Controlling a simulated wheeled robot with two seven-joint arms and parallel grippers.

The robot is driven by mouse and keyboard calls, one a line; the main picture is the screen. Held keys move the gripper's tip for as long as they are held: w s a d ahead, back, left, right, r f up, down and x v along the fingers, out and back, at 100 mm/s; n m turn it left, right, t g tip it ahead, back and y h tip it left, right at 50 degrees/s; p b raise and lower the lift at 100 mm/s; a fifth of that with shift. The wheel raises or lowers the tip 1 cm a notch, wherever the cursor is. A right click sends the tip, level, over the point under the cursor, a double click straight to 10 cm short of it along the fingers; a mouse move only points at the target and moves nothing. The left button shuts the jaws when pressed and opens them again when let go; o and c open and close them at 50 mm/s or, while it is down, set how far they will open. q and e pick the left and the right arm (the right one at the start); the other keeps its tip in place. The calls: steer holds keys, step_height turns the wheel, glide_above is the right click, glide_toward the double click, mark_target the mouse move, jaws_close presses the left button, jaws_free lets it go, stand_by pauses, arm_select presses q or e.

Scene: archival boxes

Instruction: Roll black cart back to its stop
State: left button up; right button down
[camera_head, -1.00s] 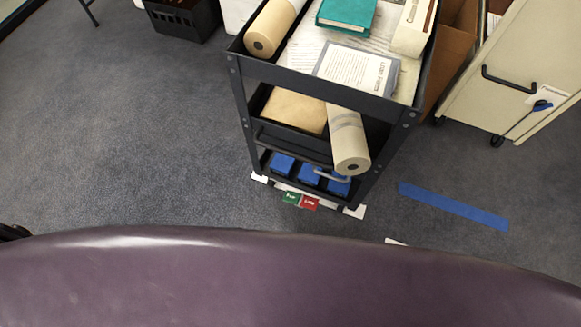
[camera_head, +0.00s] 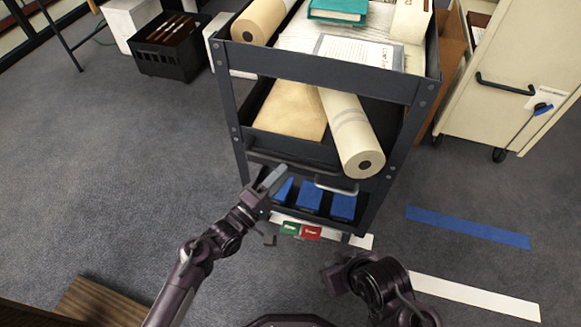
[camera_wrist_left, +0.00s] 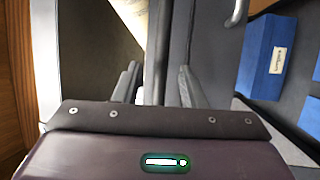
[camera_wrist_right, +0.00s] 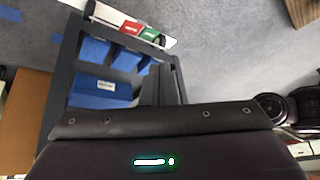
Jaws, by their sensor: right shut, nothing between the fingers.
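The black cart (camera_head: 318,76) stands upright at centre in the head view, with a dark bar (camera_head: 288,155) across its near end below the middle shelf. A white strip (camera_head: 359,241) with green (camera_head: 289,228) and red (camera_head: 311,232) tags lies at its near foot. My left gripper (camera_head: 270,181) is at the cart's near left side, by the bar. In the left wrist view its fingers (camera_wrist_left: 158,88) are apart with a dark cart part between them; contact is unclear. My right gripper (camera_head: 330,276) is shut and empty, low in front of the cart.
The cart carries paper rolls (camera_head: 352,135), a teal box (camera_head: 338,11) and blue boxes (camera_head: 311,198). Blue tape (camera_head: 468,228) and white tape (camera_head: 475,297) mark the floor at right. A cream cabinet (camera_head: 510,75) stands right; a black crate (camera_head: 173,48) back left.

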mark_target(292, 162)
arm_select(q)
steer(key=x, duration=0.5)
steer(key=shift+b, duration=0.4)
jaws_close()
